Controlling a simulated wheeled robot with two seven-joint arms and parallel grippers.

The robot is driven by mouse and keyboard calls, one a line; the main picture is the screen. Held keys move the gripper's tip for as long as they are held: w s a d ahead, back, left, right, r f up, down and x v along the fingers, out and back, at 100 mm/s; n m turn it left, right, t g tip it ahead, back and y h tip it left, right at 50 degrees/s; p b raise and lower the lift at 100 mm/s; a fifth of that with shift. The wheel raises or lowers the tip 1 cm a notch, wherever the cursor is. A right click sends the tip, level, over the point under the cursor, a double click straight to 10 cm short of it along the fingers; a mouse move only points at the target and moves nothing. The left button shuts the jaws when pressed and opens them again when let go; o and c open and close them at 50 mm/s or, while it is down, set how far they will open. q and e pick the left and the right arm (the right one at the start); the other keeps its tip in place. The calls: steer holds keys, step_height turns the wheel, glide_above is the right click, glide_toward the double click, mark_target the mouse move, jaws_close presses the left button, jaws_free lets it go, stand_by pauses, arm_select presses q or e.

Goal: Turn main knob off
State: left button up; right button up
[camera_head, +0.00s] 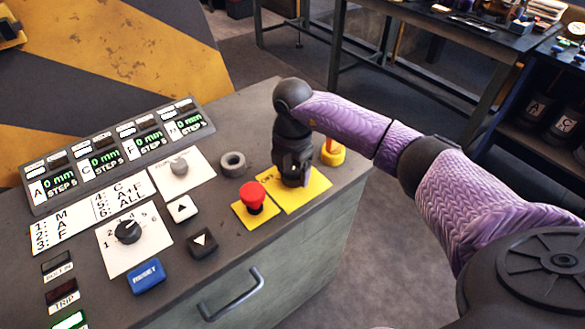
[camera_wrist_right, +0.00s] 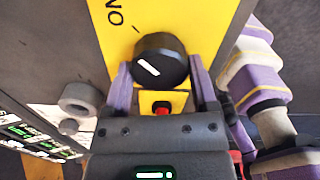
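The main knob (camera_wrist_right: 160,60) is a round black knob with a white mark on a yellow plate (camera_head: 309,190). In the right wrist view it sits between the two finger tips of my right gripper (camera_wrist_right: 160,70), and its white mark lies slantwise. The word ON shows on the plate beyond the knob. The fingers stand apart, one on each side; whether they touch the knob is hard to see. In the head view my right gripper (camera_head: 293,178) points down over the plate and mostly hides the knob. My left gripper is not in view.
A red mushroom button (camera_head: 254,194) stands close to the left of the gripper. A grey ring (camera_head: 232,164) and a yellow-based switch (camera_head: 333,152) are also near. A dial (camera_head: 127,231), arrow buttons and a blue reset button (camera_head: 146,276) lie further left.

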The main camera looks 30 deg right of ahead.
steer(key=c, duration=0.7)
steer(key=shift+c, duration=0.2)
steer(key=shift+n, duration=0.3)
steer(key=n+p, duration=0.1)
steer(key=n, duration=0.1)
steer(key=shift+r+n, duration=0.1)
steer(key=shift+n, duration=0.3)
steer(key=n, duration=0.4)
steer(key=shift+n+p, duration=0.3)
steer(key=n, duration=0.5)
steer(key=shift+d, duration=0.1)
steer(key=shift+n, duration=2.4)
